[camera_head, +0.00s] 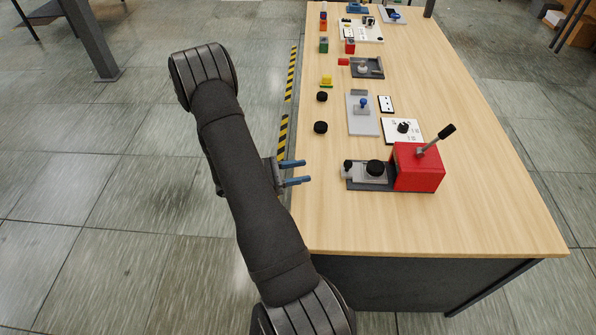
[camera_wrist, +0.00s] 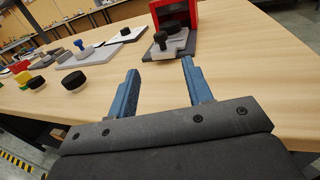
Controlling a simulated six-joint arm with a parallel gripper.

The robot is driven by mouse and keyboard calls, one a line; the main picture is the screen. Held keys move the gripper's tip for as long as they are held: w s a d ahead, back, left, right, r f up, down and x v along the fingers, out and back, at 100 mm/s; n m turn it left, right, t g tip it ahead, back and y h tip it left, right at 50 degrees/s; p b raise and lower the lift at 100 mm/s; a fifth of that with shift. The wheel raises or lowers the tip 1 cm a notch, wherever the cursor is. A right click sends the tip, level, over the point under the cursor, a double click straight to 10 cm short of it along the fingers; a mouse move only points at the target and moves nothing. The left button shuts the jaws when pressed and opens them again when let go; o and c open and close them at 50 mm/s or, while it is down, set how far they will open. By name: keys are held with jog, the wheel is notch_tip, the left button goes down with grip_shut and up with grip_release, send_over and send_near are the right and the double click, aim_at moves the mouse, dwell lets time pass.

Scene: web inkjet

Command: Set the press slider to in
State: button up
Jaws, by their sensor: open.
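The press is a red housing (camera_head: 420,170) with a black-handled lever (camera_head: 440,138) tilted up to the right. A light grey slider (camera_head: 350,173) extends from its left side along a dark base plate (camera_head: 372,188). The slider carries a black disc (camera_head: 375,167) outside the housing and a small dark knob (camera_head: 348,163) at its left end. In the wrist view the slider (camera_wrist: 174,46) and red housing (camera_wrist: 177,12) lie ahead, beyond the fingertips. My gripper (camera_head: 306,172) is open and empty, left of the slider and apart from it. Its two blue fingers (camera_wrist: 159,68) point toward the press.
A white panel with a black knob (camera_head: 403,128) stands just behind the press. A grey plate with a blue knob (camera_head: 363,103) and a loose black disc (camera_head: 320,127) lie farther back. The wooden table (camera_head: 400,230) is bare in front of the press.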

aim_at(349, 163)
jog(key=shift+a, duration=0.15)
jog(key=shift+c, duration=0.3)
jog(key=x, duration=1.5)
jog(key=shift+w+d+f, duration=0.1)
jog(key=shift+d+f, duration=0.05)
jog(key=shift+d, duration=0.1)
grip_shut()
